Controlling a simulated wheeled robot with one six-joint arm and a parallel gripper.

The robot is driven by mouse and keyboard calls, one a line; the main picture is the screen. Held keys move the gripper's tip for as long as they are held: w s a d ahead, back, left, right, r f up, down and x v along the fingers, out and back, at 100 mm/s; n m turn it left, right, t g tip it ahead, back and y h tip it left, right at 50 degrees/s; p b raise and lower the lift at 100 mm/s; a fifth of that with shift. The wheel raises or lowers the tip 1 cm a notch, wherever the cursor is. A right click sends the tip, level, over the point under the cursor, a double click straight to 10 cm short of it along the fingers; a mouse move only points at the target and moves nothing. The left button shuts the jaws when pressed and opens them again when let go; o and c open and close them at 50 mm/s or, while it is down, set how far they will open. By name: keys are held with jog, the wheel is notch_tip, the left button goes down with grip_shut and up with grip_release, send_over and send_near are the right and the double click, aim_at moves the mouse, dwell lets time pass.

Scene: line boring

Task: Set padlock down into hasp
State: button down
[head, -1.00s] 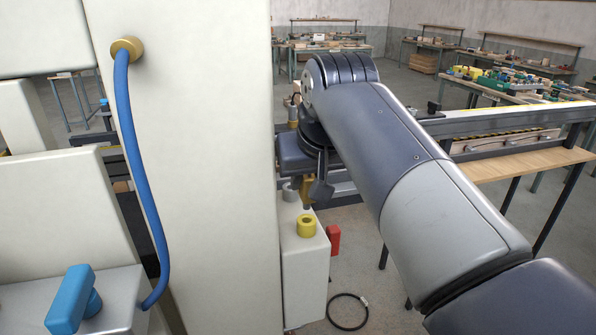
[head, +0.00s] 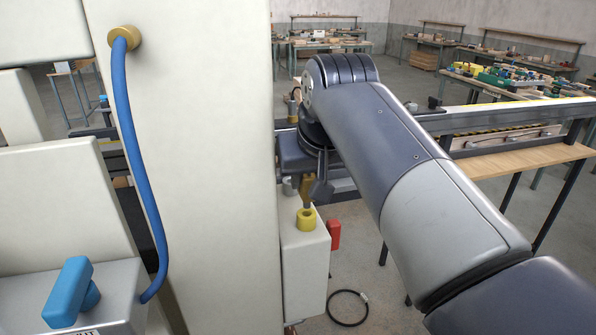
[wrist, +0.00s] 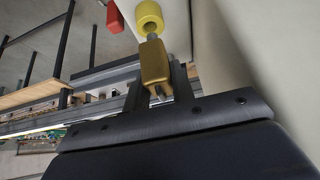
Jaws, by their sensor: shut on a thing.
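The padlock is a brass-coloured block (head: 307,188) with a thin shank on its lower end. My gripper (wrist: 161,85) is shut on it; the padlock (wrist: 154,62) sits between the two fingers in the wrist view. The hasp appears as a yellow ring with a dark hole (head: 307,219) on top of a pale box. It also shows in the wrist view (wrist: 149,17), just beyond the shank. In the head view the shank's tip meets the ring's opening; I cannot tell whether it is inside. A finger partly covers the padlock there.
The pale box (head: 304,272) carries a red block (head: 334,235) on its right side. A tall cream machine panel (head: 205,170) with a blue hose (head: 134,165) stands close to the left. A wooden bench (head: 520,160) is to the right. A black cable loop (head: 347,307) lies on the floor.

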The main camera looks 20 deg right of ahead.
jog(key=shift+f+b, duration=1.45)
jog(key=shift+f, duration=0.55)
jog(key=c, duration=1.1)
grip_release()
jog(key=shift+r, duration=0.15)
jog(key=shift+p+v, duration=1.2)
jog(key=shift+v, duration=0.55)
jog(key=shift+p+v, duration=1.35)
jog(key=shift+v, duration=0.9)
jog(key=b+x, duration=0.4)
jog(key=x, duration=0.2)
jog(key=shift+f, duration=0.4)
jog(key=shift+w+f+b, duration=0.5)
jog(key=shift+f+b, duration=0.05)
jog(key=shift+b, duration=0.05)
jog(key=shift+r, duration=0.1)
